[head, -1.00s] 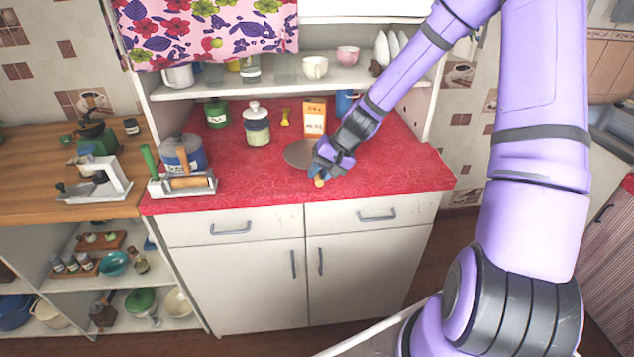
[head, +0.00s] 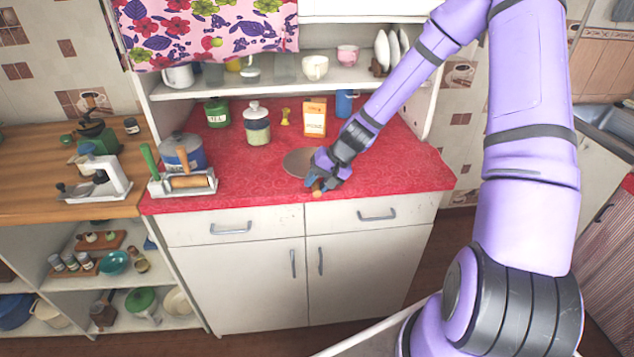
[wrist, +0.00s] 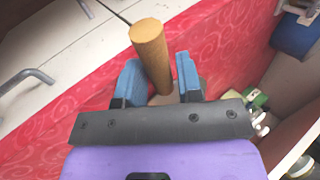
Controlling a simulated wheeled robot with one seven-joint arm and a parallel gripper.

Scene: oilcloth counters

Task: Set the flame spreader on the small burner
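The flame spreader is a flat grey-brown disc (head: 298,161) with a thick wooden handle, over the front middle of the red counter. I cannot tell whether the disc touches the cloth. My gripper (head: 319,183) is at its handle, near the counter's front edge. My gripper hides part of the disc. I see no small burner in either view.
Behind are a green jar (head: 216,112), a lidded glass jar (head: 257,125), an orange-and-white box (head: 315,117) and a blue mug (head: 345,103). The red counter's middle (head: 250,180) is clear.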

